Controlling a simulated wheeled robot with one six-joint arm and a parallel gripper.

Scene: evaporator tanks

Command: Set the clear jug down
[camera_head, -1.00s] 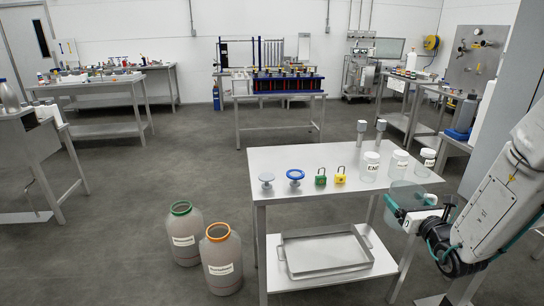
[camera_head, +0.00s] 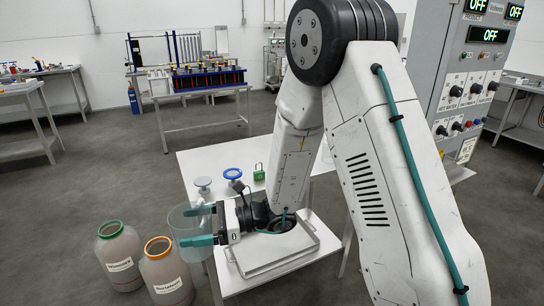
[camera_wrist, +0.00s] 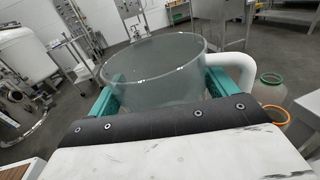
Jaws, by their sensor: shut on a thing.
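The clear jug (camera_head: 186,228) is a see-through, greyish vessel, held upright in my gripper (camera_head: 200,226). The teal fingers are shut on it, one on either side of its body. In the head view it hangs beyond the left edge of the table (camera_head: 196,163), above and beside the orange-rimmed container. In the wrist view the jug (camera_wrist: 160,72) fills the middle, its round rim open to the top, with a white handle (camera_wrist: 232,66) on the right. Its inside looks empty, and its base is hidden.
A green-rimmed container (camera_head: 118,262) and an orange-rimmed container (camera_head: 166,278) stand on the floor at left. On the table are a grey knob piece (camera_head: 203,185), a blue ring piece (camera_head: 233,174) and a green padlock (camera_head: 259,172).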

